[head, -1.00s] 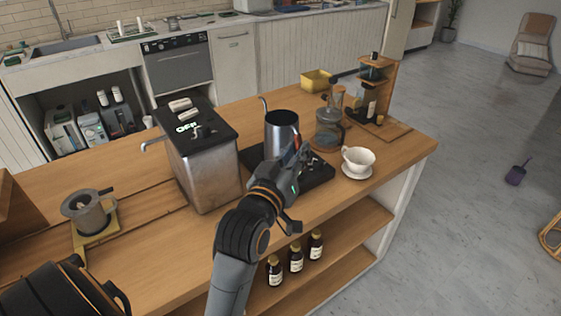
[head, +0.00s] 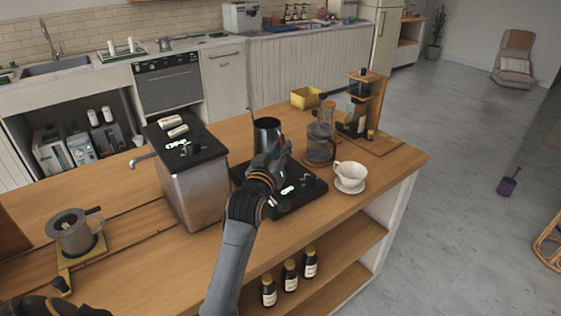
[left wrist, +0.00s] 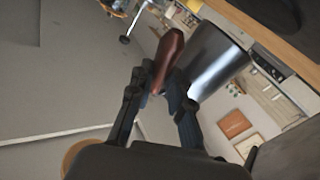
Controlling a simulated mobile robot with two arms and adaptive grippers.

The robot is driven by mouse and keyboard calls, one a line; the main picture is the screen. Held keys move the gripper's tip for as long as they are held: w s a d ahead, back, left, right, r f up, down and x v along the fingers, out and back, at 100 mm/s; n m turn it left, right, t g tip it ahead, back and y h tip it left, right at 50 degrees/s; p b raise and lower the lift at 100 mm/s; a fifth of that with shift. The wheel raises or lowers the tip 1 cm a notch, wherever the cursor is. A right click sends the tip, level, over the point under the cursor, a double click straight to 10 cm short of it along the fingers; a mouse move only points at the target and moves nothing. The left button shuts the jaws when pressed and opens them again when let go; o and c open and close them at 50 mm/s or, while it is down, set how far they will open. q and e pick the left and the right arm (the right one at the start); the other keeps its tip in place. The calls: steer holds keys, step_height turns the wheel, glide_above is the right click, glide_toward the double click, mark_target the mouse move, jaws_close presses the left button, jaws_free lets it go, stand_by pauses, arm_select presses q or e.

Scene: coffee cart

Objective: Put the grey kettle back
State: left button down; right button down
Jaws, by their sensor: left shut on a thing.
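The grey kettle (head: 267,134), a metal vessel with a thin spout, is at the back of the black base (head: 318,187) on the wooden counter. My left gripper (head: 280,158) is in front of it and shut on its handle. In the left wrist view the reddish-brown handle (left wrist: 169,52) is between the fingers of the left gripper (left wrist: 164,88), with the shiny kettle body (left wrist: 212,62) beside it. The gripper hides the kettle's lower part, so I cannot tell whether it touches the base.
A metal box machine (head: 192,185) stands close on the left. A glass carafe (head: 320,147) and a white cup (head: 350,174) on a saucer are close on the right. A wooden stand (head: 369,105) and yellow bin (head: 305,98) are behind. The counter's front strip is clear.

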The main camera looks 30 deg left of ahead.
arm_select(q)
steer(key=f, duration=0.2)
steer(key=w+f, duration=0.1)
steer(key=f, duration=0.1)
steer(key=shift+w+a, duration=0.1)
steer(key=shift+a, duration=0.25)
steer(key=shift+f, duration=0.25)
steer(key=shift+f, duration=0.15)
steer(key=c, duration=1.3)
jaws_free()
steer(key=shift+f, duration=0.1)
steer(key=shift+o, duration=0.2)
